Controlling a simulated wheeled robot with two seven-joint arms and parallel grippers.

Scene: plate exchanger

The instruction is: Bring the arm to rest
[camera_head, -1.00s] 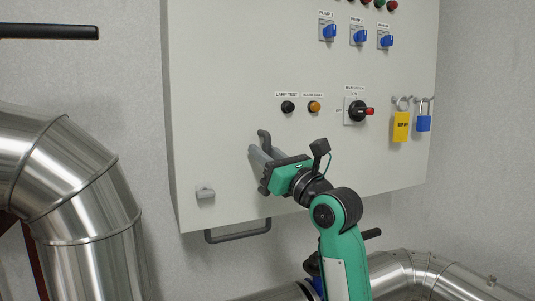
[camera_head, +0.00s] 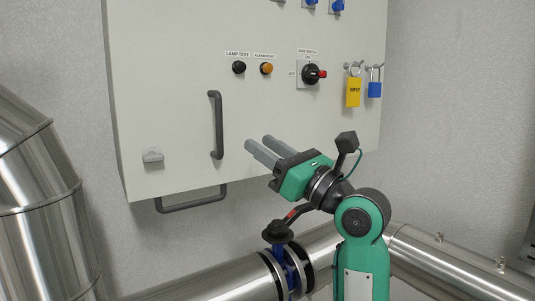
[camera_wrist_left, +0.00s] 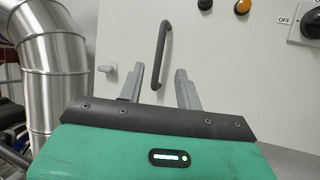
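My left gripper (camera_head: 259,142) is in front of the grey cabinet (camera_head: 160,100), to the right of its dark vertical handle (camera_head: 217,125) in the head view. Its two grey fingers are parallel with a gap between them, and nothing is held. In the left wrist view the gripper (camera_wrist_left: 159,68) shows open fingers, with the handle (camera_wrist_left: 163,45) beyond the gap. The fingers look clear of the handle. My right gripper is not in view.
A dark lower bar (camera_head: 190,203) sticks out under the cabinet. A valve with a dark lever (camera_head: 290,218) and a steel pipe (camera_head: 225,280) lie below my arm. A large steel pipe (camera_head: 50,240) stands left. Padlocks (camera_head: 353,92) hang on the cabinet's right side.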

